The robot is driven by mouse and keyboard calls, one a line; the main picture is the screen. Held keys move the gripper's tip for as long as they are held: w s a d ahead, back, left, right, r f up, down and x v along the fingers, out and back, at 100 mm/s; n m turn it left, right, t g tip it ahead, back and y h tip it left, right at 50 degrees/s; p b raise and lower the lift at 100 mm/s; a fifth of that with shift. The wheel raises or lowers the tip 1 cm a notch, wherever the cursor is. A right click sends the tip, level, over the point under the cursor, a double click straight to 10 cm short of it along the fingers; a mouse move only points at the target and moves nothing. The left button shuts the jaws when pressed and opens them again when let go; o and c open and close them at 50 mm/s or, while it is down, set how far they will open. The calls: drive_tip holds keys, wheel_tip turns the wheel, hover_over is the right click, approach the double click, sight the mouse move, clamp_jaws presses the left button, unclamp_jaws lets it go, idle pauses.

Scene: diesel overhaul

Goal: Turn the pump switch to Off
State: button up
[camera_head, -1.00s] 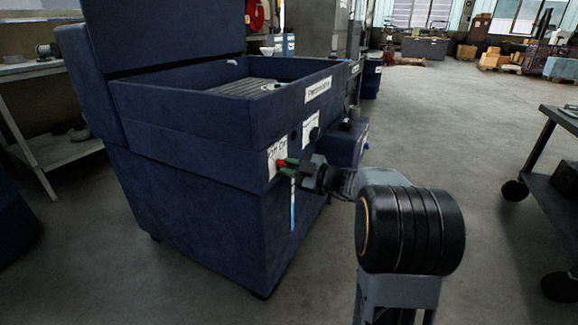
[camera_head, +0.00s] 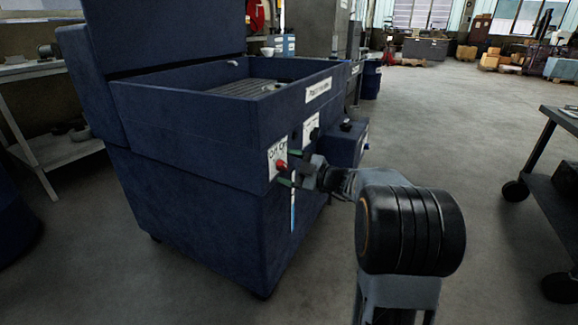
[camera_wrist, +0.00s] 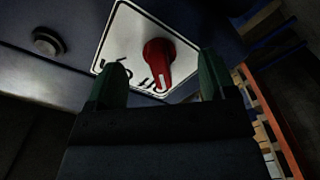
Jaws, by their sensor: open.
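The pump switch is a red rotary knob (camera_wrist: 158,62) with a white pointer mark, on a white label plate (camera_wrist: 118,42) printed with Off and On. In the head view the red knob (camera_head: 281,165) sits on the front of the dark blue parts washer (camera_head: 200,215). My gripper (camera_wrist: 165,85) is open, its two green fingertips to either side of the knob in the wrist view. No contact with the knob shows. In the head view my gripper (camera_head: 288,168) is close in front of the label plate.
A round dark button (camera_wrist: 47,41) is on the panel beside the label plate. A blue box (camera_head: 345,143) juts from the washer behind my gripper. A dark cart (camera_head: 550,165) stands at the right. The floor (camera_head: 460,120) between is clear.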

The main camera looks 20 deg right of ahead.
drive_tip(key=shift+o, duration=1)
drive_tip(key=v, duration=0.7)
drive_tip(key=shift+a+r, duration=0.1)
